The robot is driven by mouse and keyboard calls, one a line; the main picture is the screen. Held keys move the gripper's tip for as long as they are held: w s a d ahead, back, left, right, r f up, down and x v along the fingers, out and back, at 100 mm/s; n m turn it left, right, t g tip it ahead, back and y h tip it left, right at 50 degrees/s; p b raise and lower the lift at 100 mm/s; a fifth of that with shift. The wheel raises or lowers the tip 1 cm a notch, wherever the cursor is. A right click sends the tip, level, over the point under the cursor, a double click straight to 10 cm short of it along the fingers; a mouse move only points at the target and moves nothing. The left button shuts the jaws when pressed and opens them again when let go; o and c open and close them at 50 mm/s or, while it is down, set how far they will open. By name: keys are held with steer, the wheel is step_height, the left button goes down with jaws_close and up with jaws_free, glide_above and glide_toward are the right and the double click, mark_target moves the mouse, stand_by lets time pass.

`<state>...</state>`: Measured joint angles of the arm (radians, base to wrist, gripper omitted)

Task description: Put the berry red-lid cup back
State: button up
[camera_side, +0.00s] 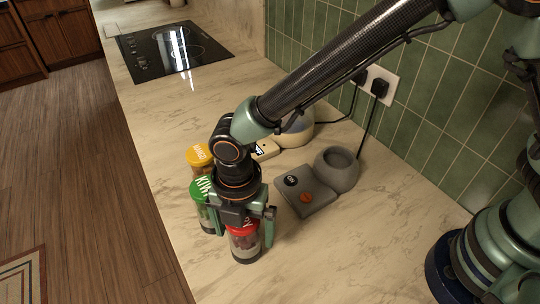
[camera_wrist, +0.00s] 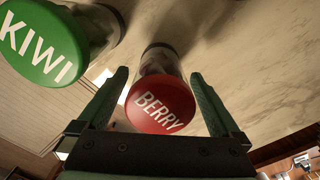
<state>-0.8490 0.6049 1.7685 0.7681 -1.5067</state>
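The berry cup (camera_side: 246,254) is a clear cup with a red lid and dark contents, standing upright on the counter. Its red lid (camera_wrist: 161,105), marked BERRY, faces the wrist camera. My gripper (camera_wrist: 158,76) is open, with one finger on each side of the cup and gaps showing between fingers and cup. In the side view my gripper (camera_side: 246,232) is low over the cup and partly hides it. The green-lid KIWI cup (camera_side: 203,200) stands close on the left; its lid also shows in the wrist view (camera_wrist: 40,42).
An orange-lid cup (camera_side: 199,155) stands behind the kiwi cup. A grey appliance with a round bowl (camera_side: 338,168) and a flat button pad (camera_side: 304,196) sits to the right. A cream appliance (camera_side: 297,132) is behind. The counter front right (camera_side: 340,255) is clear.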

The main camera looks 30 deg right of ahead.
steer(key=shift+r, duration=0.15)
step_height(320, 180, up, 11)
steer(key=shift+f, duration=0.1)
steer(key=shift+w+d+r, duration=0.1)
steer(key=shift+r, duration=0.55)
steer(key=w+d+r+m+t, duration=0.1)
steer(key=d+r+m, duration=0.2)
steer(key=d+m, duration=0.4)
steer(key=w+d+r+m+t+y, duration=0.1)
steer(key=d+r+m, duration=0.1)
steer(key=d+m, duration=0.45)
steer(key=w+d+r+m+t, duration=0.1)
steer(key=d+r+m, duration=0.25)
steer(key=d, duration=0.55)
steer(key=s+d+m+t+h, duration=0.1)
steer(key=s+d+m+t, duration=0.1)
steer(key=d+m, duration=0.8)
steer(key=shift+s+f+t, duration=0.3)
steer(key=shift+s+f, duration=0.05)
steer(key=shift+s, duration=0.3)
